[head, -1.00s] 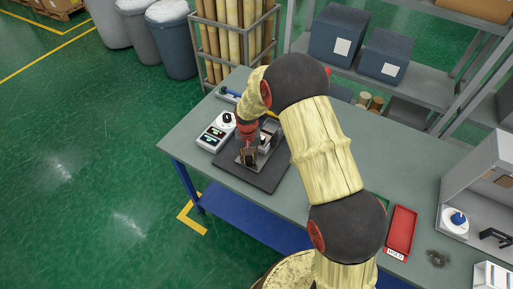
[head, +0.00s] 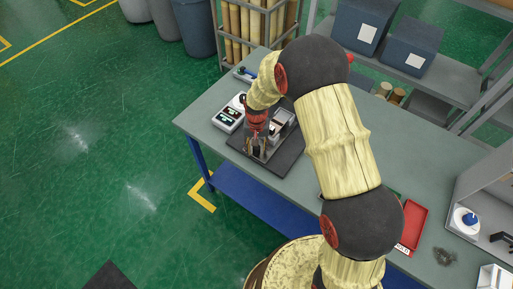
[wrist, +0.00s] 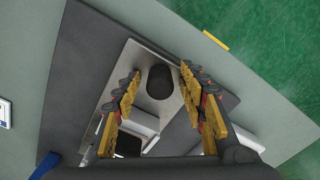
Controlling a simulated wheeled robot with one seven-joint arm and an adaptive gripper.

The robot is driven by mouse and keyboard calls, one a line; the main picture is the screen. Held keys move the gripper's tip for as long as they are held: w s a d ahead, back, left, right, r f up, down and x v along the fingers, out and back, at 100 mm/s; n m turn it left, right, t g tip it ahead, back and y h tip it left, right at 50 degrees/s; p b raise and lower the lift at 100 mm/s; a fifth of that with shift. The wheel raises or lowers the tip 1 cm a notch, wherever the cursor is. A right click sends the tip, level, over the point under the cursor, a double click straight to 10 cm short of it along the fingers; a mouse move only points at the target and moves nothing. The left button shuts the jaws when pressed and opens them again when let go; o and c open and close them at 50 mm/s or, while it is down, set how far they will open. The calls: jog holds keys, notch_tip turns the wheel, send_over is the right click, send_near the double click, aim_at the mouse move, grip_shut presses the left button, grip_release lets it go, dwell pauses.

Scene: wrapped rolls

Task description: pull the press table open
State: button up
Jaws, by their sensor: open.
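The press (head: 283,124) stands on a dark mat (head: 285,163) on the workbench, partly hidden by my arm in the head view. In the wrist view, its flat metal plate (wrist: 133,62) carries an upright black knob (wrist: 160,82). My gripper (head: 255,151) is low over the front part of the press, near the bench's front edge. In the wrist view my gripper (wrist: 163,88) is open, with one yellow-padded finger on each side of the knob. Gaps show between the knob and both fingers. Whether the plate is slid out is unclear.
A white device with dark displays (head: 229,118) stands left of the mat. A red tray (head: 412,228) and a grey open cabinet (head: 484,185) are on the bench's right part. Shelving with blue bins (head: 412,45) stands behind. Green floor is free in front and left.

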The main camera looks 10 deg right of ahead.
notch_tip(320, 180, up, 12)
dwell(0.6)
dwell(0.5)
jog(key=s+d+r+t+b, duration=0.2)
jog(key=s+r, duration=0.3)
jog(key=s, duration=0.4)
jog(key=s+d+r+n+t+b, duration=0.1)
jog(key=s+d+r+b, duration=0.3)
jog(key=s, duration=0.5)
jog(key=s+d+r+n+t+b, duration=0.1)
jog(key=s+d+r+t+b, duration=0.1)
jog(key=s+r, duration=0.5)
jog(key=shift+s+d+r+t+b, duration=0.3)
jog(key=shift+s+d+b, duration=0.15)
jog(key=shift+s, duration=0.8)
